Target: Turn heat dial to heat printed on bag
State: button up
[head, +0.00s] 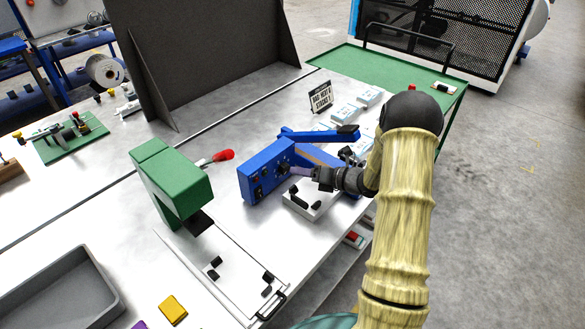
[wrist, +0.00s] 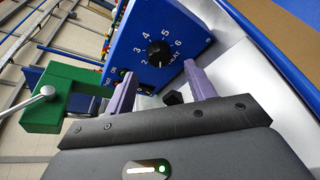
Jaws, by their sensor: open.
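The blue heat sealer (head: 262,178) stands on the white bench, with its blue lever arm (head: 318,134) stretching to the right. In the wrist view its front panel carries the black heat dial (wrist: 158,53), ringed by white numbers; 2 to 6 are readable. The pointer setting is too small to read surely. My gripper (wrist: 160,70) is open, with its two purple fingers on either side of the dial in the picture and apart from it. In the head view my gripper (head: 305,172) is close to the sealer's front. Pale blue-and-white bags (head: 345,112) lie behind it; their print is unreadable.
A green press (head: 172,182) with a red-tipped lever stands left of the sealer. A small black-and-white sign (head: 320,97) stands behind. A grey tray (head: 62,292) and a yellow block (head: 173,309) are near the front left. A small white plate with black parts lies under my gripper.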

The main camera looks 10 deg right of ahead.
aim_at(286, 171)
jog(key=x, duration=0.5)
jog(key=shift+w+p, duration=0.1)
jog(key=shift+p, duration=0.3)
jog(key=shift+d, duration=0.35)
jog(key=shift+c, duration=0.4)
jog(key=shift+a, duration=0.25)
jog(key=c, duration=0.7)
jog(key=shift+a, duration=0.1)
jog(key=shift+c, duration=1)
jog(key=shift+s+f, duration=0.1)
jog(key=shift+s, duration=0.1)
